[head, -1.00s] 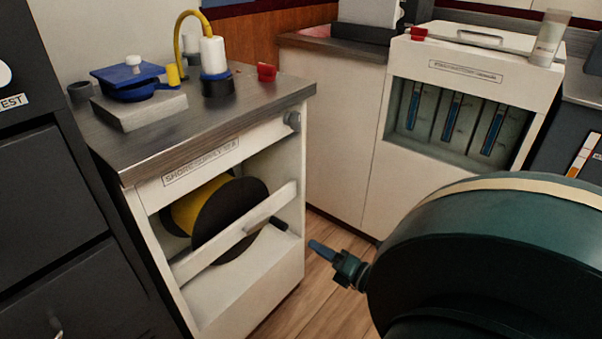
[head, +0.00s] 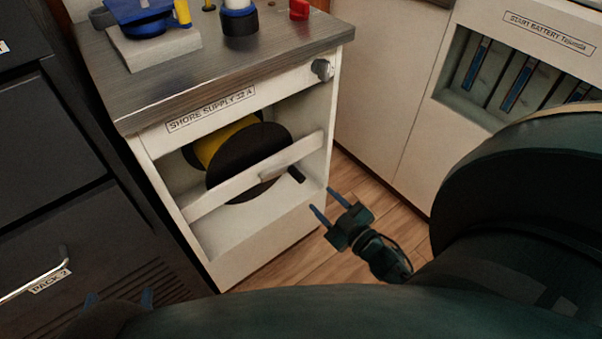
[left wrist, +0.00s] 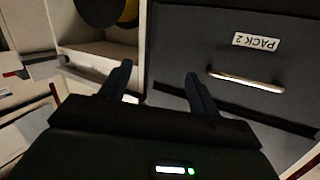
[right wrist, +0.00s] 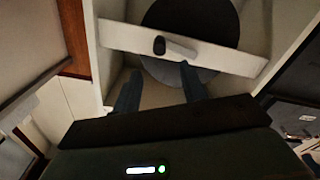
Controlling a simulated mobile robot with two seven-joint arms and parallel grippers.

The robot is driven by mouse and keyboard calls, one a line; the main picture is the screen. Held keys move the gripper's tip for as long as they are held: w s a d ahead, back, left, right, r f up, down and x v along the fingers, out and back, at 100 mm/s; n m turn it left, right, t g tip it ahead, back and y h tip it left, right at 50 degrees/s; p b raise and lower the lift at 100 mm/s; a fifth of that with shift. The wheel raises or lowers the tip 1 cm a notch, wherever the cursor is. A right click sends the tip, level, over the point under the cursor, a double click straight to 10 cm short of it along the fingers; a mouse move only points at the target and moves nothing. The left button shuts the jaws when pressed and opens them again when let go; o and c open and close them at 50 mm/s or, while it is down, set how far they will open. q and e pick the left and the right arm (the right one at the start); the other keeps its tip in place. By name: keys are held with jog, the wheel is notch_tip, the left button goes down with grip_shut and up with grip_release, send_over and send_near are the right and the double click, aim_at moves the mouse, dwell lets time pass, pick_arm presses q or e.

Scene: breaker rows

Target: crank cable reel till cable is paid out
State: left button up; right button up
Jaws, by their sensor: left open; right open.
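The cable reel (head: 238,160), a black disc with yellow cable (head: 212,138), sits inside the open white cabinet labelled SHORE SUPPLY. A white bar crosses in front of it. The crank, with a pale arm and dark handle (head: 296,174), stands out in front of the bar. My right gripper (head: 325,204) is open and empty, in front of and right of the crank, apart from it. In the right wrist view the handle (right wrist: 159,46) is beyond the fingers. My left gripper (head: 119,298) is open and empty at the lower left; its fingers also show in the left wrist view (left wrist: 155,80).
Dark drawers stand at the left, with a PACK 2 handle (head: 36,276) near my left gripper. A grey knob (head: 322,69) is on the cabinet's upper right. The metal top (head: 260,50) carries a blue connector (head: 143,14) and a red block (head: 299,9). Wooden floor is open at right.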

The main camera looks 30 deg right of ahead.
aim_at(302, 180)
jog(key=w, duration=0.3)
jog(key=w+b, duration=0.1)
jog(key=w, duration=0.2)
jog(key=w+b, duration=0.1)
jog(key=w, duration=0.2)
jog(key=shift+w+a, duration=0.4)
pick_arm(q)
jog(key=shift+d+r+m+t+h, duration=0.1)
jog(key=shift+d+m+t+h, duration=0.4)
jog(key=shift+t+h, duration=0.25)
pick_arm(e)
jog(key=shift+w, duration=0.6)
jog(key=shift+c, duration=0.4)
pick_arm(q)
jog(key=shift+w, duration=0.1)
pick_arm(e)
grip_shut()
